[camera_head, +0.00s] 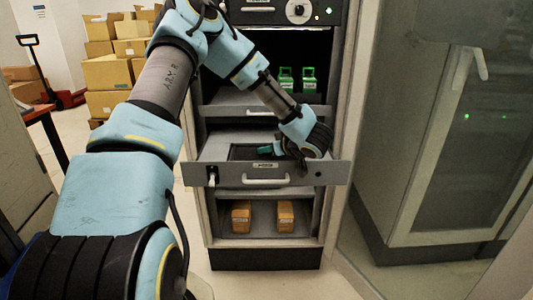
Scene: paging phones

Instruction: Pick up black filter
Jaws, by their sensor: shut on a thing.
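My gripper (288,152) reaches down into the pulled-out grey drawer (216,146) from the upper right. It is shut on a small dark thing with a teal part (266,149), which I take to be the black filter. The wrist and fingers hide most of it, and its shape is too small to make out. It is low in the drawer, over a dark recess (243,153); I cannot tell whether it touches the bottom.
Two green-topped items (285,80) stand on the shelf above. Two orange boxes (285,216) sit on the shelf below the drawer. The cabinet's side frame (350,110) is close to the right of my wrist. Cardboard boxes (107,72) are stacked at the back left.

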